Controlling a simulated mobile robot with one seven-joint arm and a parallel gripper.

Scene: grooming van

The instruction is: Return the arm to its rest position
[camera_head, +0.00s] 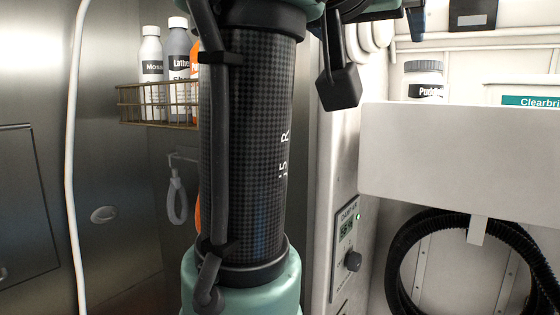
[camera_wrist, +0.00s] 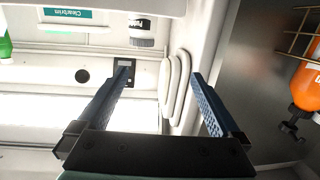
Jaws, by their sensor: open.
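My arm (camera_head: 250,150) stands upright across the middle of the head view, a dark chequered link between green joints. In the wrist view my gripper (camera_wrist: 160,76) is open, its two dark fingers well apart with nothing between them. A white wall with a pale coiled loop lies beyond the fingers. In the head view only a dark part near the top right of the arm shows, and I cannot tell whether it is a finger.
A wire basket (camera_head: 158,105) with several bottles hangs left of my arm. A white shelf (camera_head: 455,150) holds a lidded tub (camera_head: 423,80) at right, above a black coiled hose (camera_head: 400,270). A control panel (camera_head: 345,245) is on the wall. An orange bottle (camera_wrist: 306,80) shows near the right finger.

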